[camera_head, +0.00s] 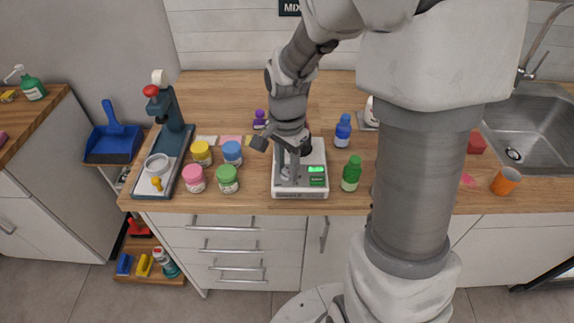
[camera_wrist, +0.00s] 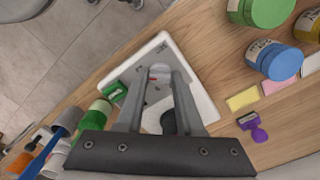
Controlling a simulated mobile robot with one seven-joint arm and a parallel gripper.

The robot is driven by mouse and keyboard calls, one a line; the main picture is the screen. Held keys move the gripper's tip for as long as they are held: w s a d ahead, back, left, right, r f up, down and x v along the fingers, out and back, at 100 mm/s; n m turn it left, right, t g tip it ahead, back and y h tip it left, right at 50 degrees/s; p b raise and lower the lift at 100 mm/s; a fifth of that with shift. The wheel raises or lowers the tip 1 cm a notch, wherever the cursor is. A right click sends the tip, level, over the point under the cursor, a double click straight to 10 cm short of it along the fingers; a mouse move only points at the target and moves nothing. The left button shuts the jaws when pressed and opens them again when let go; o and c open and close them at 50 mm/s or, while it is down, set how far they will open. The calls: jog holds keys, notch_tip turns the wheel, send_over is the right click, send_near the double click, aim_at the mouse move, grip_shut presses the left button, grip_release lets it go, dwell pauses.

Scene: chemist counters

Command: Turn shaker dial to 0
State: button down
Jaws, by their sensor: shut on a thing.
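The shaker (camera_head: 300,194) is a white box near the counter's front edge, with a lit green display (camera_head: 316,170) on its right front. My gripper (camera_head: 288,174) points down over its left front and is shut on the shaker dial. In the wrist view the shaker (camera_wrist: 196,78) lies under my gripper (camera_wrist: 161,76), and the pale dial (camera_wrist: 160,70) shows between the two fingertips. The dial's marks and setting are too small to read. The fingers and palm hide part of the shaker's top, where a dark round part (camera_wrist: 168,122) shows.
A green bottle (camera_head: 351,174) stands close right of the shaker, with a blue bottle (camera_head: 343,131) behind. Several lidded jars, one of them green (camera_head: 227,179), stand to the left. A purple stamp-like object (camera_wrist: 252,126) shows beside the shaker. A sink (camera_head: 540,125) is far right.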

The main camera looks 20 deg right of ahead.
jog(key=n+p, duration=0.1)
jog(key=n, duration=0.5)
jog(key=shift+r+n, duration=0.1)
jog(key=shift+n, duration=0.2)
jog(key=n, duration=0.3)
jog(key=shift+n, duration=0.4)
jog(key=n+p, duration=0.1)
jog(key=n, duration=0.2)
jog(key=shift+n, duration=0.3)
jog(key=n+p, duration=0.2)
jog(key=n, duration=0.4)
jog(key=n+p, duration=0.3)
jog(key=n, duration=0.3)
jog(key=shift+n, duration=0.3)
jog(key=c, duration=0.5)
grip_release()
jog(key=shift+c, duration=0.2)
